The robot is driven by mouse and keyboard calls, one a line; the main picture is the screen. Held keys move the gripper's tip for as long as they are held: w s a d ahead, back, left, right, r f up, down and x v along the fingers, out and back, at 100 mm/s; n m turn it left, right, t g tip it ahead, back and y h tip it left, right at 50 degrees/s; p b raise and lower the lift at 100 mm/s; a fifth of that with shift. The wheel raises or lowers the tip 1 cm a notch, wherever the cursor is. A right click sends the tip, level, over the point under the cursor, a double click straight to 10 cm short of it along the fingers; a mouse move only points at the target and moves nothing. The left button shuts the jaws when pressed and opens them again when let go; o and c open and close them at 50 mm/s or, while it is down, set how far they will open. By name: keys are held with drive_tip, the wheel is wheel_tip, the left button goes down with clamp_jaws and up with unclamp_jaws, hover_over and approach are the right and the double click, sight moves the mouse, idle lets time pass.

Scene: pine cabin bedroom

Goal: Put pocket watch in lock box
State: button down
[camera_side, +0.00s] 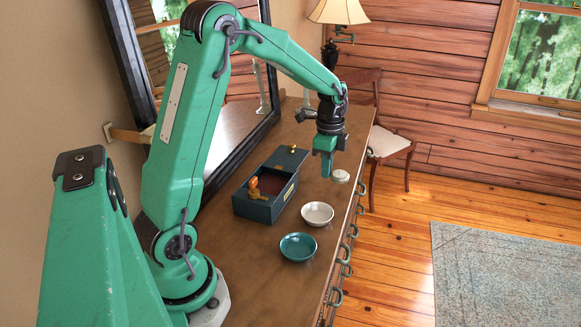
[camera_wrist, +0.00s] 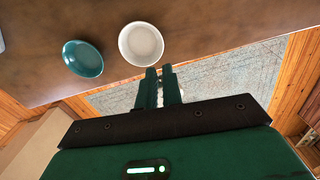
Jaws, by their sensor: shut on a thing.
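The pocket watch (camera_side: 340,176) is a small pale round thing at the fingertips of my gripper (camera_side: 328,176), over the right side of the wooden dresser top. My gripper is shut on it. In the wrist view, a whitish sliver of the pocket watch (camera_wrist: 160,97) shows between the two green fingers of my gripper (camera_wrist: 160,72); the rest is hidden. The lock box (camera_side: 257,207) is dark teal with a reddish inside and brass-coloured fittings. It stands open on the dresser, left of my gripper. I cannot make it out in the wrist view.
A white bowl (camera_side: 317,214) and a teal bowl (camera_side: 298,247) stand in front of the lock box, near the dresser's front edge. A large mirror (camera_side: 222,130) leans behind. A lamp (camera_side: 338,12) stands at the far end. The dresser top (camera_side: 245,262) is bare left of the bowls.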

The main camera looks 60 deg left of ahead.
drive_tip(key=s+a+r, duration=0.2)
drive_tip(key=s+a, duration=0.2)
drive_tip(key=s, duration=0.6)
drive_tip(key=shift+r, duration=0.2)
drive_tip(key=shift+a, duration=0.2)
hover_over(260, 185)
wheel_tip(260, 185, down, 7)
drive_tip(key=shift+f, duration=2)
drive_tip(key=shift+f, duration=0.1)
drive_tip(key=c, duration=1.6)
unclamp_jaws()
drive_tip(key=shift+o, duration=0.2)
